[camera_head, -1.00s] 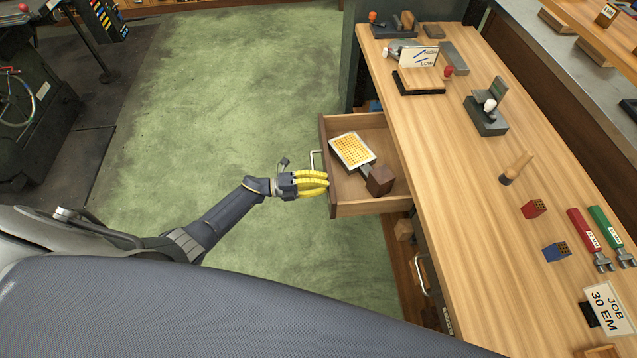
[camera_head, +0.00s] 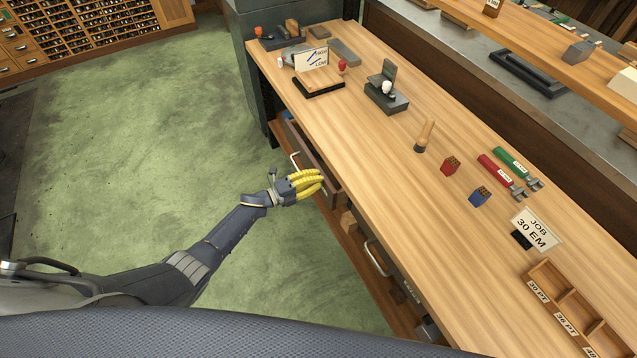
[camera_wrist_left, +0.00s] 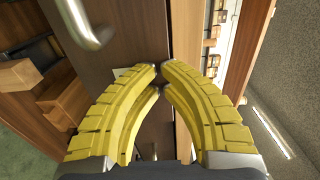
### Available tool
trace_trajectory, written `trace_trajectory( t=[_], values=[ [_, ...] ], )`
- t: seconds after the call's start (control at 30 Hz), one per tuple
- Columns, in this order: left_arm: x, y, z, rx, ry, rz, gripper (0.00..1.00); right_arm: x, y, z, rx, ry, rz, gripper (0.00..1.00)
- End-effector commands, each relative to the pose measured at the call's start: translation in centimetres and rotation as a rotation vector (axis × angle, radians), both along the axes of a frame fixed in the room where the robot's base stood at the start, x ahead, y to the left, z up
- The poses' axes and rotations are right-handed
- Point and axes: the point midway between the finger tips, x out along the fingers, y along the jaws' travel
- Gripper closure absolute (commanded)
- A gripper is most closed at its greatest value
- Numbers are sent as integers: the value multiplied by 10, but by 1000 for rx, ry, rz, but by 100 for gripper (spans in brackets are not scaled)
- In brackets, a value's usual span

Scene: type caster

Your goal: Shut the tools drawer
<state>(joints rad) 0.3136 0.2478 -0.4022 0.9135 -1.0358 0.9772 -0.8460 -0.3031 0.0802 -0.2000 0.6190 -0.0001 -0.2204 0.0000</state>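The tools drawer (camera_head: 312,158) is under the left edge of the wooden bench, with only a short part of it sticking out. Its metal handle (camera_head: 294,161) faces the green floor. In the left wrist view the dark drawer front (camera_wrist_left: 120,55) and its handle (camera_wrist_left: 92,38) are close before the fingers. My left gripper (camera_head: 321,183) is at the near end of the drawer front, its yellow fingers pointing toward it. In the wrist view the fingertips (camera_wrist_left: 160,70) nearly meet with nothing between them. Whether they touch the front is unclear. My right gripper is not in view.
Another handle (camera_head: 376,258) sits lower along the bench side. Open green floor (camera_head: 150,150) lies left of the bench.

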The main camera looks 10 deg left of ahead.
Motion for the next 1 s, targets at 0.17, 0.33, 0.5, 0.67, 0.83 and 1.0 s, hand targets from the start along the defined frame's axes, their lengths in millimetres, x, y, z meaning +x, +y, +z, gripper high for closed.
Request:
trace_trajectory(
  t=[0.17,0.33,0.5,0.67,0.83,1.0],
  values=[
    [4,2,0,-1,-1,16,100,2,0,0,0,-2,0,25],
    [5,3,1,-1,-1,20,100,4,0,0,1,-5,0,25],
    [5,3,1,-1,-1,20,100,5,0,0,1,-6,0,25],
    [5,4,0,-1,-1,19,100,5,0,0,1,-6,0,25],
    [-2,11,-1,2,1,18,100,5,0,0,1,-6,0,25],
    [-18,29,-1,2,0,11,100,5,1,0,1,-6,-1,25]
  ],
)
